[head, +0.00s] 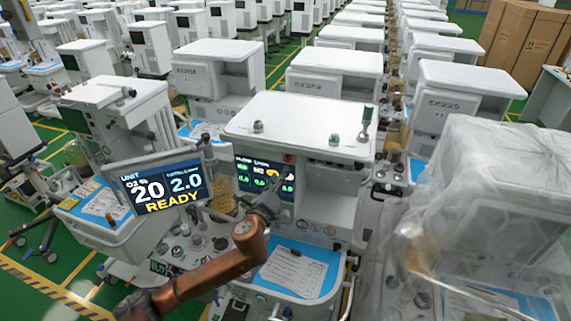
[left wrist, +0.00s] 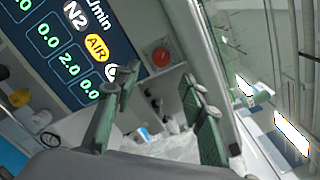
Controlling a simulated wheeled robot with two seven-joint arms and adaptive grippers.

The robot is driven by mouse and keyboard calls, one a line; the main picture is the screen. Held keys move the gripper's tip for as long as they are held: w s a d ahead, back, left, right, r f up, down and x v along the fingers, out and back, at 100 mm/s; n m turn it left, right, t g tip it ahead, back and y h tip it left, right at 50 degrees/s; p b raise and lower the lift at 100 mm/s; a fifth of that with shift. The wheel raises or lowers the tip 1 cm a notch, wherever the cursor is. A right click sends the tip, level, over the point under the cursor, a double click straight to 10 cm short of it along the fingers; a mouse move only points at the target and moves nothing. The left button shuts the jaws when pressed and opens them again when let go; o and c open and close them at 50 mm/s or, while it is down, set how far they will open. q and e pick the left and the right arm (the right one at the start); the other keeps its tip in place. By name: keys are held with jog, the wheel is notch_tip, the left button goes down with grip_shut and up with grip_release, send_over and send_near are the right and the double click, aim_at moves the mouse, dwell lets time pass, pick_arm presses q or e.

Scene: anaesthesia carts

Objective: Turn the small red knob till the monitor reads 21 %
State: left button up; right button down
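The tilted monitor (head: 160,190) on the left of the middle cart reads O2 % 20, total 2.0 and READY. The small red knob (head: 288,158) sits at the upper right of the dark flow panel (head: 250,176) on that cart. In the left wrist view the red knob (left wrist: 160,57) is in front of the gap between my fingertips, apart from them. My left gripper (head: 272,193) is open and empty, in front of the flow panel and below the knob. Its green-padded fingers (left wrist: 158,80) also show in the left wrist view. My right gripper is not in view.
The cart's white top (head: 300,115) carries small fittings. Its work shelf (head: 305,290) holds a blue mat with a paper. A plastic-wrapped unit (head: 480,220) stands close on the right. Other carts crowd behind and to the left.

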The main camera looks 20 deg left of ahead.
aim_at(287, 161)
pick_arm(q)
jog(key=w, duration=0.4)
jog(key=w+p, duration=0.1)
jog(key=w, duration=0.2)
jog(key=shift+w+d, duration=0.2)
jog(key=shift+w, duration=0.2)
grip_shut()
